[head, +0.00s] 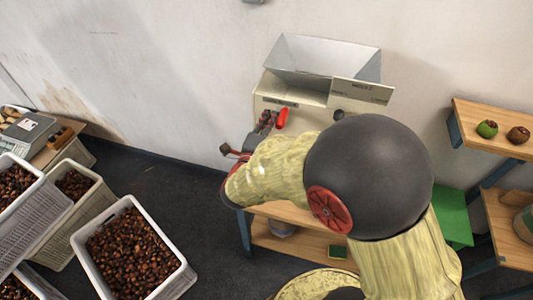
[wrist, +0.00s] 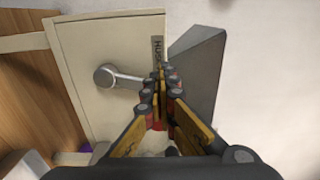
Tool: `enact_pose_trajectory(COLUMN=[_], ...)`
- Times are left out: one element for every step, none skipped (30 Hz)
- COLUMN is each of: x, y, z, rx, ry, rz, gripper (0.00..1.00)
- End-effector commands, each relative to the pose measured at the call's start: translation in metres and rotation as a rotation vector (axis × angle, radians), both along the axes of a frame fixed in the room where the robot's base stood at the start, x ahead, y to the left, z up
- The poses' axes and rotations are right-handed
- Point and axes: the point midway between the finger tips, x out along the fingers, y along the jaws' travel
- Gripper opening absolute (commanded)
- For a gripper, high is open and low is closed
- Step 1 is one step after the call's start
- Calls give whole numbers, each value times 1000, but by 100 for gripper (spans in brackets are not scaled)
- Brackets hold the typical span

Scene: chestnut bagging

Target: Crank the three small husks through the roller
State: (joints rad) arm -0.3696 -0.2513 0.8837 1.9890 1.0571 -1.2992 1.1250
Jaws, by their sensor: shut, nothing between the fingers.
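The roller machine (head: 265,95) stands against the wall, with an open grey hopper (head: 318,55) on top. In the wrist view my gripper (wrist: 163,80) is shut and empty in front of the machine's cream face (wrist: 85,45). A round metal hub with a rod (wrist: 104,76) is left of the fingertips; the rod runs behind them. I cannot tell whether the fingers touch it. A green husk (head: 487,129) and a brown husk (head: 517,135) sit on the right shelf. The hopper's inside is only partly visible.
Crates of chestnuts (head: 72,232) stand on the floor at left, beside a scale (head: 25,130) on a table. A wooden shelf unit (head: 490,112) is at right. My arm hides much of the machine's stand. Dark floor is clear between crates and machine.

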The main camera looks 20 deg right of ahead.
Motion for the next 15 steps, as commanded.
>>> enact_pose_trajectory(x=[-6,-9,-13,-16,-18,-22,-25,-28,-31,-33,-36,-39,-41,-44,-46], y=[-9,-13,-18,-22,-26,-30,-34,-38,-42,-46,-49,-53,-56,-60,-63], z=[0,0,0,-3,-4,-6,-8,-9,-13,-16,-19,-22,-25,-27,-33], rx=[0,0,0,0,1,1,0,0,0,0,0,0,0,0,1], ry=[-1,-2,-1,-1,-1,1,2,2,3,3,3,4,4,4,3], rz=[-9,-8,-8,-9,-9,-9,-9,-9,-9,-9,-10,-10,-10,-10,-11], gripper=[0,0,0,0,0,0,0,0,0,0,0,0,0,0,0])
